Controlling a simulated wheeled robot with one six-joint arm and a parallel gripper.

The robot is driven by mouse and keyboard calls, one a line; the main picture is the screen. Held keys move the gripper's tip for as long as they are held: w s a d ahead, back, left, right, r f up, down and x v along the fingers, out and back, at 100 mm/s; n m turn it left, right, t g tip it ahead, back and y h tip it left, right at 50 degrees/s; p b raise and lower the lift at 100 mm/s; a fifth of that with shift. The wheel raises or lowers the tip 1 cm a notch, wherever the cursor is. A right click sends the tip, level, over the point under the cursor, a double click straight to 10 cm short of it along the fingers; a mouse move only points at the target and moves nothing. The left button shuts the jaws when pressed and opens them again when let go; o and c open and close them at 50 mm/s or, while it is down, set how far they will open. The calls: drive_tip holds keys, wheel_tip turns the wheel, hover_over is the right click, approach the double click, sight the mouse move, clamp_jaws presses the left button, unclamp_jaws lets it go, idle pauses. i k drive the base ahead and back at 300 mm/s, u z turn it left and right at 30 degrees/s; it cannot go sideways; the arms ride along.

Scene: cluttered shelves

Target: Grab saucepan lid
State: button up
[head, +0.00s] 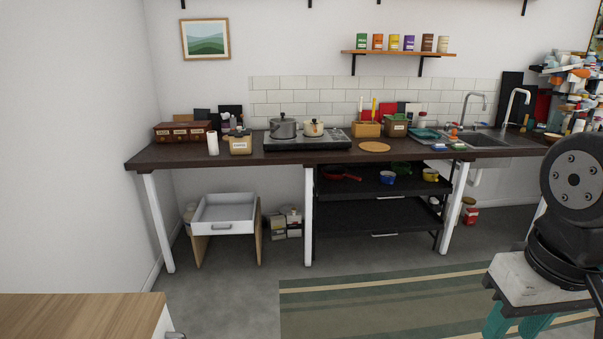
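A dark grey saucepan (283,130) stands on the cooktop on the far counter. A lid (283,117) seems to sit on top of it. A smaller cream pot (313,130) stands just right of it, and it seems to have a lid too. Both are small in the view, so the lid details are hard to tell. My gripper is not in view. Only a dark part of my arm shows at the right edge, far from the pots.
The cooktop (334,140) lies on the dark counter (225,158). A wooden utensil box (367,129) and round board (374,147) are to its right. A red pan (341,175) is on the shelf below. A wooden-topped cabinet (75,315) is near left. Open floor lies between.

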sight(283, 117)
drive_tip(key=z, duration=0.15)
drive_tip(key=i, duration=2)
drive_tip(key=u, duration=0.3)
drive_tip(key=i, duration=1.85)
drive_tip(key=u, duration=0.4)
drive_tip(key=i, duration=0.4)
drive_tip(key=u, duration=0.15)
